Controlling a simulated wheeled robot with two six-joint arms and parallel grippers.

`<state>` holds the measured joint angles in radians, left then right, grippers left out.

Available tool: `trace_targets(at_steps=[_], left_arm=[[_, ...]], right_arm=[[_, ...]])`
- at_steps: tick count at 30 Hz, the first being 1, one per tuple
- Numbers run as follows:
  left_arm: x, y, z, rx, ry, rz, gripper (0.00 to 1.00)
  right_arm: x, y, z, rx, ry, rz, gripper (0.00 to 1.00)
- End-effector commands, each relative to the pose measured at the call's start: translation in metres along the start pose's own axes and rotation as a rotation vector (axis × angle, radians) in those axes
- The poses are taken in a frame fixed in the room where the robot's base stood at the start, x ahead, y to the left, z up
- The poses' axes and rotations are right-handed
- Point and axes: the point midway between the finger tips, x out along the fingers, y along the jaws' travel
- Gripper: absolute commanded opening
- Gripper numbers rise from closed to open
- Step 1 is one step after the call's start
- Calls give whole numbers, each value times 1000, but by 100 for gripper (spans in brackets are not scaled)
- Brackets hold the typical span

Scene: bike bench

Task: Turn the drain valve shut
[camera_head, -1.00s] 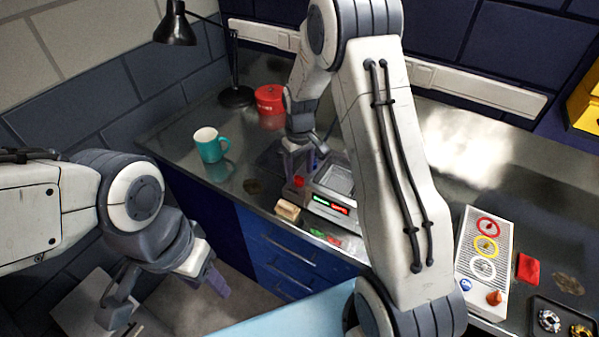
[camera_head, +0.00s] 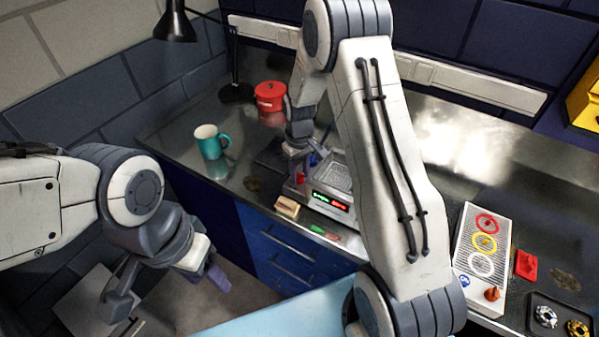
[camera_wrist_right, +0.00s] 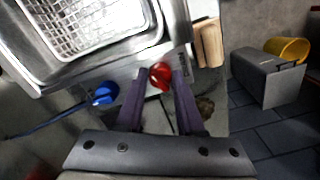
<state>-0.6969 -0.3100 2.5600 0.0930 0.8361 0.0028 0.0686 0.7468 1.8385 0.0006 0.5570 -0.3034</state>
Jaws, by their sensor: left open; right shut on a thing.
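The cleaner unit (camera_head: 327,201) stands on the bench with a wire basket in its basin and a lit green and red display. A red valve knob (camera_wrist_right: 160,74) sits on its side, between the two fingers of my right gripper (camera_wrist_right: 161,78), which is shut on it. In the head view the right gripper (camera_head: 298,165) is at the unit's left side and partly hides the knob. A blue knob (camera_wrist_right: 105,93) is beside it on the same side, apart from the fingers. My left gripper (camera_head: 165,292) is open and empty, low at the left, away from the bench.
A tan block (camera_head: 287,206) lies close in front of the unit. A teal mug (camera_head: 209,142), a red pot (camera_head: 270,96) and a black lamp (camera_head: 176,26) stand to its left and behind. A ringed board (camera_head: 483,250) and a dark parts tray (camera_head: 548,300) lie at the right.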

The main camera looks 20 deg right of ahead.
Motion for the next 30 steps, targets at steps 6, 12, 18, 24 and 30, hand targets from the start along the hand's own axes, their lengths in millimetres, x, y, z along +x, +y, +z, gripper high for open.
trace_targets(at_steps=[6, 12, 18, 24, 30], left_arm=[[2, 0, 0, 0, 0, 0, 50], [6, 0, 0, 0, 0, 0, 50], [9, -1, 0, 0, 0, 0, 50], [11, -1, 1, 0, 0, 0, 50], [14, -1, 1, 0, 0, 0, 50]], right_arm=[[0, 1, -1, -93, 2, 2, 0], [0, 1, -1, -251, 2, 2, 0], [-1, 1, -1, -441, 2, 2, 0], [-1, 1, -1, -631, 3, 3, 0], [-1, 1, -2, -817, 4, 4, 0]])
